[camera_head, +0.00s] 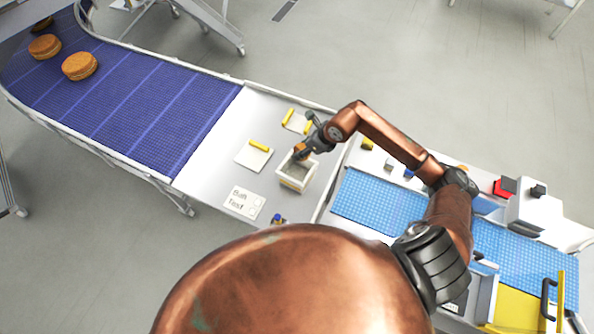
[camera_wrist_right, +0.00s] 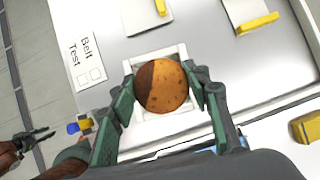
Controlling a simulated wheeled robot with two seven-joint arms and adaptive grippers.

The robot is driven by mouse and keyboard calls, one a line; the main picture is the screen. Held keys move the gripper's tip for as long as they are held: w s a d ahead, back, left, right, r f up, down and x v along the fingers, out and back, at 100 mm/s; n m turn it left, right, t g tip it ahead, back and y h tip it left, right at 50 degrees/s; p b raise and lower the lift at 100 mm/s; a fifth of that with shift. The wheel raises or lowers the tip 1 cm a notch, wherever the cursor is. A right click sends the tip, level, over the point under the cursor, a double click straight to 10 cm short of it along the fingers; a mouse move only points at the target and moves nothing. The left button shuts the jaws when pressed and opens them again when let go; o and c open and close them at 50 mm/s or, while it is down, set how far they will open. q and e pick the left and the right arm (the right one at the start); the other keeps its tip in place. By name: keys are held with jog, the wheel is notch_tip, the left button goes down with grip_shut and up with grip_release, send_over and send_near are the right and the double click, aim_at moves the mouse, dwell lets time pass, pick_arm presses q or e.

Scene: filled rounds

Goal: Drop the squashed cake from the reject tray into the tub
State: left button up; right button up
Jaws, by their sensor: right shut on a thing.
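My right gripper (camera_head: 303,149) is shut on a round brown cake at the white open box that looks like the tub (camera_head: 284,182). In the right wrist view the cake (camera_wrist_right: 168,88) sits between the two fingers of my right gripper (camera_wrist_right: 161,84), with a darker patch on its left side. The tub's pale rim (camera_wrist_right: 158,54) shows behind it. I cannot tell the cake's exact height over the tub. A flat white tray with one yellow bar (camera_head: 251,158) and another with yellow bars (camera_head: 297,123) lie nearby; which is the reject tray is unclear. My left gripper (camera_wrist_right: 32,140) shows small at lower left in the wrist view.
A blue belt (camera_head: 140,100) carries several cakes (camera_head: 80,66) at the upper left. A white card reading Belt Test (camera_head: 243,202) lies left of the tub. A blue mat (camera_head: 375,203) and a red block (camera_head: 502,188) are to the right. A yellow block (camera_head: 367,143) stands nearby.

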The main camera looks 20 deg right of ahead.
jog(key=shift+f+b, duration=1.15)
jog(key=shift+f, duration=1.6)
jog(key=o, duration=0.8)
jog(key=shift+o, duration=0.2)
jog(key=v, duration=1.2)
